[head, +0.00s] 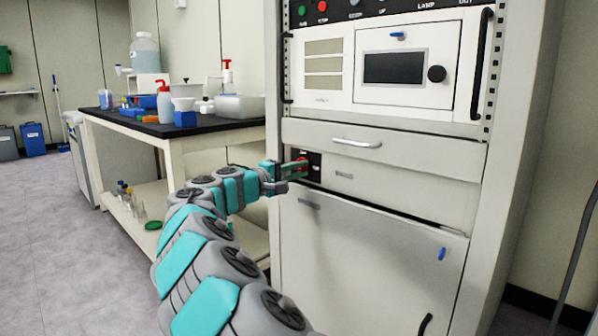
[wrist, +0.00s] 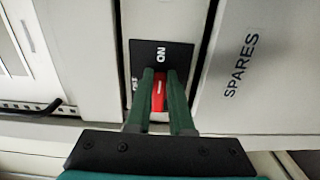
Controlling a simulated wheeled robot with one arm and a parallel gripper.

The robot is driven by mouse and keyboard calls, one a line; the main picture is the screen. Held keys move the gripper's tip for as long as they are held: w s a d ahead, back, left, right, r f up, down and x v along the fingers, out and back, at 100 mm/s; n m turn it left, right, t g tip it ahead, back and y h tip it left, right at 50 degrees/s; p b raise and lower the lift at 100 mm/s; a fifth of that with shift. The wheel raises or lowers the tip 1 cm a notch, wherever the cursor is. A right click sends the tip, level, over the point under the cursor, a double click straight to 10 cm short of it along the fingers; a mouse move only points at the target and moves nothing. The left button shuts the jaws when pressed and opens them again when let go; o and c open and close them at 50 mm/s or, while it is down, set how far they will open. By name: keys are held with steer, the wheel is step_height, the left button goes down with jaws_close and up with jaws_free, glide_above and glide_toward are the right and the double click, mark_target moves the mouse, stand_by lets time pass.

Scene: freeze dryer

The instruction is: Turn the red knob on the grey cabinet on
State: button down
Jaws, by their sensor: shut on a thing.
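The red knob (wrist: 158,96) sits on a black plate (wrist: 151,60) on the front of the grey cabinet (head: 375,180). In the head view the knob (head: 302,160) is partly covered by my gripper (head: 298,168). In the wrist view my gripper (wrist: 160,85) has its two green fingers on either side of the knob, shut on it. The plate shows the word ON beyond the fingertips; another label beside the left finger is partly hidden. A pale line on the knob runs roughly along the fingers.
A drawer with a metal handle (head: 357,143) is above the knob's panel, and a large door (head: 365,255) is below. A bench (head: 170,128) with bottles and boxes stands to the left. The floor (head: 70,240) at left is clear.

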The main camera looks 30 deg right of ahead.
steer(key=shift+w+a+r, duration=0.15)
steer(key=shift+w+r, duration=0.1)
steer(key=shift+w, duration=0.15)
steer(key=c, duration=0.9)
jaws_free()
steer(key=shift+o, duration=0.5)
steer(key=shift+f, duration=0.3)
steer(key=shift+a+f, duration=0.1)
steer(key=v, duration=0.7)
steer(key=shift+s+a+r+p, duration=0.15)
steer(key=shift+s+r+p, duration=0.25)
steer(key=shift+s+p, duration=0.05)
